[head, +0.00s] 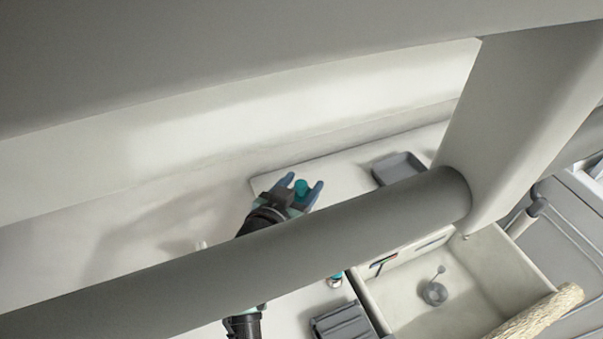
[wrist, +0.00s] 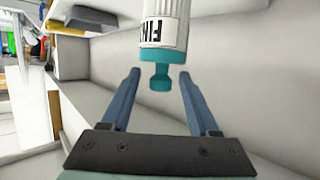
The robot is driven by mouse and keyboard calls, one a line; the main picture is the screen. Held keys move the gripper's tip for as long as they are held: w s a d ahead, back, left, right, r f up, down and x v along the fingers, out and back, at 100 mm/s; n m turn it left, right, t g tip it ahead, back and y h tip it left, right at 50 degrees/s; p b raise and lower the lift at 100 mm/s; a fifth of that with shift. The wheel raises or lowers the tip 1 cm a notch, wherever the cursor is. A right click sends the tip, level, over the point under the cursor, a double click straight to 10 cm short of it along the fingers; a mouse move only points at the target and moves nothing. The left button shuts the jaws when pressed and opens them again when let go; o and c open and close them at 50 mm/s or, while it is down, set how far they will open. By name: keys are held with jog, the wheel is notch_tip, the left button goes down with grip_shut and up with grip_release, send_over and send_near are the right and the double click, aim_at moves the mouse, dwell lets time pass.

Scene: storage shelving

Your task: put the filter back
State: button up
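The filter is probably the white cylinder (wrist: 164,28) with black lettering and a teal end in the wrist view. Its top is cut off by the frame edge. Its narrow teal knob (wrist: 160,78) points toward my gripper and lies between the fingertips. My gripper (wrist: 159,76) is open, with a visible gap on each side of the knob. In the head view my gripper (head: 303,184) also shows spread blue fingers with a small teal piece (head: 301,188) between them. The white body cannot be made out there.
A grey tray (head: 398,169) lies right of my gripper on the pale surface. A sink basin (head: 404,299) is at lower right, beside a grey container (head: 343,320) and a small teal-topped item (head: 336,280). A thick grey bar (head: 360,222) crosses the head view, partly hiding my arm.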

jog(key=shift+r+p, duration=0.35)
jog(key=shift+p, duration=0.2)
jog(key=p+v, duration=0.1)
jog(key=v, duration=1)
jog(key=shift+s+a+p, duration=0.3)
jog(key=shift+a, duration=0.05)
